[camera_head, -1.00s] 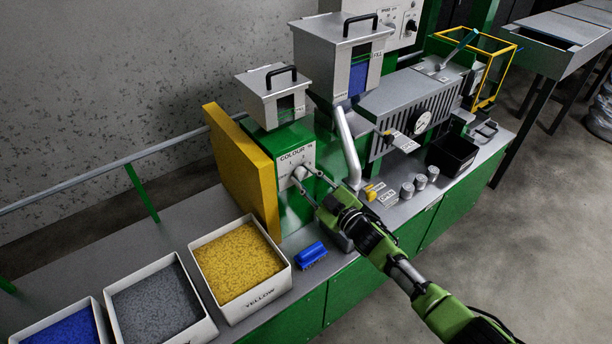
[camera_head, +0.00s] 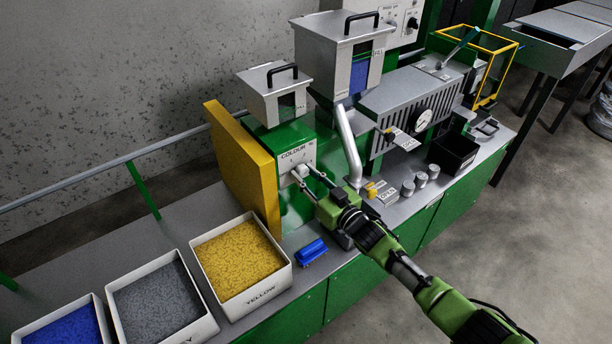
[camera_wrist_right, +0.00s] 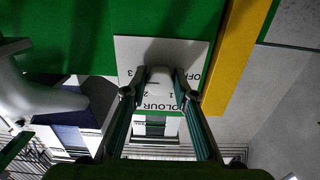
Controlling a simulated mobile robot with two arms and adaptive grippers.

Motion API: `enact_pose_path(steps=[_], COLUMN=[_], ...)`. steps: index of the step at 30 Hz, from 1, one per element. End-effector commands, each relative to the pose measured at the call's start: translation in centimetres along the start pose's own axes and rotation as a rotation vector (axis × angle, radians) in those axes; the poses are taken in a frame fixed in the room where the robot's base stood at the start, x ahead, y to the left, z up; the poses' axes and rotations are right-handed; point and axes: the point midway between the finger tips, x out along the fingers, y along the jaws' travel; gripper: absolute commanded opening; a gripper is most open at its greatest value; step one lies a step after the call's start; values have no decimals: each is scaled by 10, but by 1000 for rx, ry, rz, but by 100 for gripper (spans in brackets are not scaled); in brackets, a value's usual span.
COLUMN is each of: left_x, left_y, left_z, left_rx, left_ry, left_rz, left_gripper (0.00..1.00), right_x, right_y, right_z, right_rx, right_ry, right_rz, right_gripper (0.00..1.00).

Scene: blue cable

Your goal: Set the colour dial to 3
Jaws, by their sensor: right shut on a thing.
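The colour dial is a light knob (camera_head: 300,172) on a white plate marked COLOUR (camera_head: 297,158), on the front of the green machine housing. My right gripper (camera_head: 304,175) reaches it from the lower right, with its fingers at the knob. In the right wrist view the right gripper (camera_wrist_right: 160,86) is shut on the dial knob (camera_wrist_right: 159,76), a finger on each side. The plate there (camera_wrist_right: 192,60) appears upside down, with OFF, 1, 2 and 3 around the knob. The fingers partly cover the knob, so its exact setting cannot be told. My left gripper is not in view.
A yellow panel (camera_head: 238,165) stands just left of the dial. Bins of yellow (camera_head: 238,262), grey and blue pellets stand at the front left. A blue brush-like item (camera_head: 311,252) lies below the dial. A silver pipe (camera_head: 349,148) runs down right of it.

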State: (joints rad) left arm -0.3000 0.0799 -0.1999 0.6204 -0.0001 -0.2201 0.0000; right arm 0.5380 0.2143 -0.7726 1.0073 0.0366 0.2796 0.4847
Motion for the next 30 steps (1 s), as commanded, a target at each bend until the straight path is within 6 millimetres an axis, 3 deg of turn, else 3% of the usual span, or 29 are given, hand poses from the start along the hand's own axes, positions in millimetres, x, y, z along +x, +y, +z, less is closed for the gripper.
enact_pose_path(steps=[11, 12, 14, 25, 30], left_x=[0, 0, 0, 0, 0], left_y=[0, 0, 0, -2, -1], left_z=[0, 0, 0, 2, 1], left_rx=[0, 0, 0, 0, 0], left_ry=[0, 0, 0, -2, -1], left_rz=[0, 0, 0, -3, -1], left_gripper=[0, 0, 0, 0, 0], right_x=[0, 0, 0, -2, -16], right_y=[0, 0, 0, 0, 1], right_z=[1, 1, 0, 0, 1], right_rx=[8, 8, 7, 6, 7], right_ry=[-1, -1, -1, 0, 0], right_rz=[1, 1, 1, 1, 1], right_gripper=[4, 31, 42, 42, 42])
